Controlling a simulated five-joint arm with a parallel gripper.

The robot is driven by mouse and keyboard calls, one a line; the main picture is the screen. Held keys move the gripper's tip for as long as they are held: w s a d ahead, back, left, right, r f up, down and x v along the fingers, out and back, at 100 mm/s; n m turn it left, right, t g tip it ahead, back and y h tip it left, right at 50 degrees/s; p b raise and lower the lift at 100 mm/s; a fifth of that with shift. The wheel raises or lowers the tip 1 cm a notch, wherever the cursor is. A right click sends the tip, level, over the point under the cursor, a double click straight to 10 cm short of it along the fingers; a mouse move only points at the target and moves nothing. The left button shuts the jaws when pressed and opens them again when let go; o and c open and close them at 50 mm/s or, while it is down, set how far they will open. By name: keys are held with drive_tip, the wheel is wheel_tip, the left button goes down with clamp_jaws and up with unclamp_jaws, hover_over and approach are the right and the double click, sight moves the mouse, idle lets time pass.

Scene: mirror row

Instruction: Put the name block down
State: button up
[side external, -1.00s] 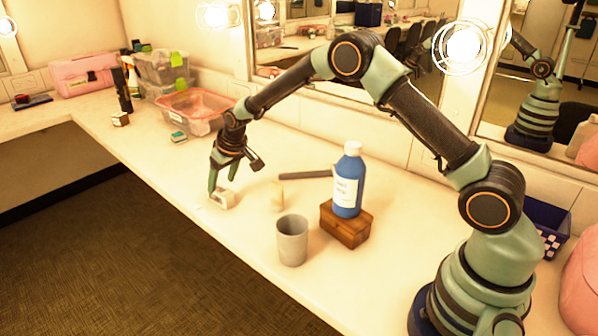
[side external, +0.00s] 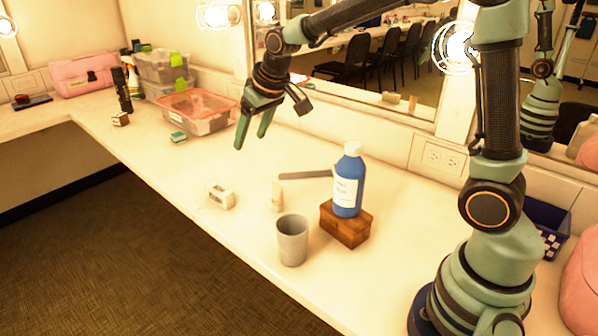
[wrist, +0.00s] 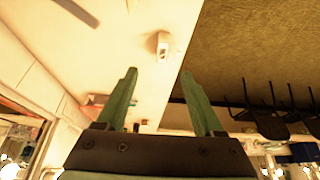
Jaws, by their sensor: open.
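The name block (side external: 221,197), a small pale block with a dark mark on its face, rests on the white counter near its front edge. It also shows in the wrist view (wrist: 163,45), beyond my fingertips. My gripper (side external: 250,141) is open and empty, raised well above the counter and clear of the block. In the wrist view my two green fingers (wrist: 158,72) are spread apart with nothing between them.
A grey cup (side external: 292,241), a small pale upright piece (side external: 277,196), a grey flat bar (side external: 305,174) and a blue bottle (side external: 347,183) on a wooden box (side external: 345,224) stand to the right. A clear pink-rimmed bin (side external: 196,111) and a teal-topped block (side external: 179,137) lie behind left.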

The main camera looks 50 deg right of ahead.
drive_tip(key=s+r, duration=0.1)
drive_tip(key=s, duration=0.9)
drive_tip(key=s+d+r, duration=0.1)
drive_tip(key=s+r, duration=0.1)
drive_tip(key=s, duration=0.8)
drive_tip(key=shift+d, duration=0.25)
drive_tip(key=shift+r, duration=0.15)
